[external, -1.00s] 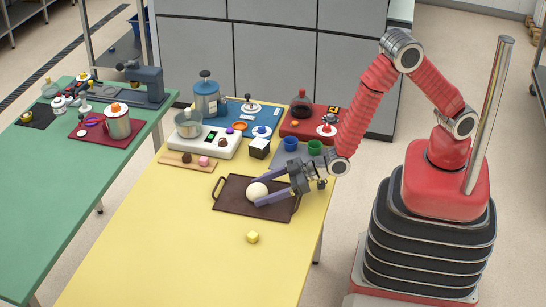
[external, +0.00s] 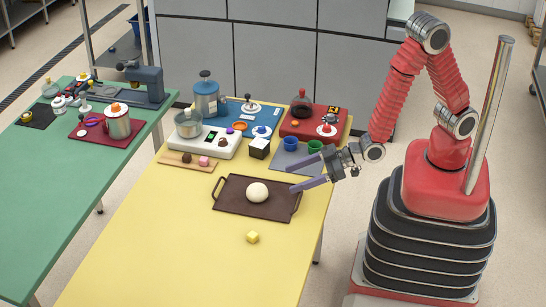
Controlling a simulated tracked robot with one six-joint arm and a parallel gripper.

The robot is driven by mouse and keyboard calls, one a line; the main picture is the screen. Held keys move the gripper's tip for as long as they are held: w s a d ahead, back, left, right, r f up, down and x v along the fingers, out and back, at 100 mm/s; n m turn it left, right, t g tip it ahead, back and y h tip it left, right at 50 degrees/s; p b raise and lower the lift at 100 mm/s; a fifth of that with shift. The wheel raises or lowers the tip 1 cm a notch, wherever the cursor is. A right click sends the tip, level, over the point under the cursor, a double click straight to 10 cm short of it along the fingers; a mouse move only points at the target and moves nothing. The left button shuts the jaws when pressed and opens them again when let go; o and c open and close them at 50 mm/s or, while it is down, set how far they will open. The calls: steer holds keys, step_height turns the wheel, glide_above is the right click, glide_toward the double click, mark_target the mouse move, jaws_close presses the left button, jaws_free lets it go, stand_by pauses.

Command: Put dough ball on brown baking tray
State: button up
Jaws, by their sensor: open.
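The dough ball (external: 257,193) is round and cream-white. It rests on the brown baking tray (external: 230,205), near the middle and a little right of centre. The tray is dark brown with a handle at each end and lies flat on the yellow table. My gripper (external: 306,176) is open and empty. Its two purple-grey fingers point left toward the ball, with a clear gap between them and the ball. The fingers are at the tray's right end; I cannot tell their exact height.
Behind the tray stand a white scale (external: 205,147), a wooden board (external: 175,160), a black-and-white box (external: 259,148), and blue (external: 291,144) and green (external: 315,147) cups. The table's front left is clear.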

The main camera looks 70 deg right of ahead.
steer(key=shift+d+r, duration=0.1)
stand_by(0.8)
steer(key=s+d+r+m+g+h, duration=0.2)
steer(key=s+d+r+g, duration=0.1)
steer(key=d+r, duration=1)
steer(key=s+d+r+m+g+h, duration=0.1)
steer(key=s+d+r+g, duration=0.1)
steer(key=s+d, duration=0.7)
steer(key=s+d+r+m+g+h, duration=0.1)
steer(key=s+d+r+h, duration=0.1)
steer(key=s+d, duration=0.7)
steer(key=shift+r+g, duration=0.4)
steer(key=shift+r, duration=0.25)
